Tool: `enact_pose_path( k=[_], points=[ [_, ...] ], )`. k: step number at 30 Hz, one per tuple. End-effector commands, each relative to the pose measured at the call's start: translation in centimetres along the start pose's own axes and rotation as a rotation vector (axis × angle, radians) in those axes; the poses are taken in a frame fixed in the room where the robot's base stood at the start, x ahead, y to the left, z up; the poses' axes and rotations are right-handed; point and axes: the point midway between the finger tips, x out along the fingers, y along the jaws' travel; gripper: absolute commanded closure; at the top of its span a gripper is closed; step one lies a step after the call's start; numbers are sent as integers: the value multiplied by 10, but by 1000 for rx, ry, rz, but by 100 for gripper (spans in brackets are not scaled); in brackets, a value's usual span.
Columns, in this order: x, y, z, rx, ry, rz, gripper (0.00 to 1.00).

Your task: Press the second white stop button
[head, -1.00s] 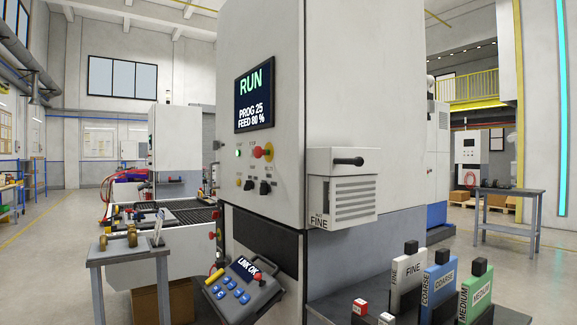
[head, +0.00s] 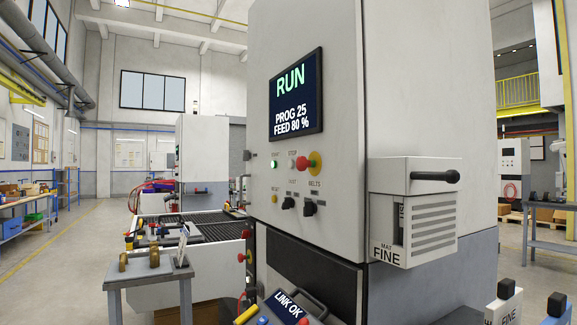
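The machine's control panel (head: 262,182) faces me at an angle in the head view. Below its screen sit a green-lit button (head: 274,164) and a red stop button (head: 302,163) with a yellow part beside it. "STOP" lettering is above the red button. A small yellow button (head: 275,199) and two black rotary knobs, the left one (head: 288,203) and the right one (head: 309,208), are lower down. I see no button that is clearly white. My gripper is not in view.
The screen (head: 296,93) reads RUN. A white box (head: 413,225) with a black handle juts out on the right side. A pendant (head: 288,308) reading LINK OK is at the bottom. A small grey table (head: 148,276) stands left. Open floor (head: 60,285) lies further left.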

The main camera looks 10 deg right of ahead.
Motion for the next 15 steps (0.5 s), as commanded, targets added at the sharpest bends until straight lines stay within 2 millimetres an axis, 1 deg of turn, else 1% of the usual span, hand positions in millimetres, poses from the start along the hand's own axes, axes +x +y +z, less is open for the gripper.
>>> enact_pose_path(
  k=[1, 10, 15],
  points=[
    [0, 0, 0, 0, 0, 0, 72],
    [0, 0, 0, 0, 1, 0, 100],
    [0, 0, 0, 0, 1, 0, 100]
  ],
)
